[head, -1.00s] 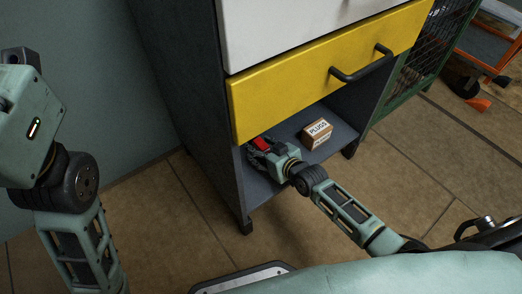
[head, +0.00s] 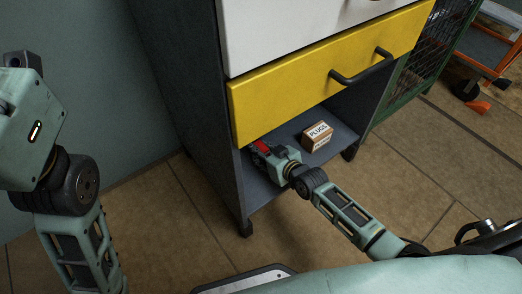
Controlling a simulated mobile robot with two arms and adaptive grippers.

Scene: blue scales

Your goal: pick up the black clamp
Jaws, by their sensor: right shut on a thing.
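My right gripper (head: 258,150) reaches into the low open shelf, just under the bottom edge of the yellow drawer. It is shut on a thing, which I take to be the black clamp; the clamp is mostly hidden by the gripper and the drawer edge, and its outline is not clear. A small red patch shows at the gripper; I cannot tell which part it belongs to. My left arm is at the left edge of the head view, and its gripper jaws are not in view.
A cardboard box marked PLUGS (head: 317,136) stands on the shelf right of my right gripper. The yellow drawer (head: 330,82) with a black handle overhangs the shelf. The shelf's side panel (head: 229,175) is at its left. A green wire cage (head: 421,62) stands to the right.

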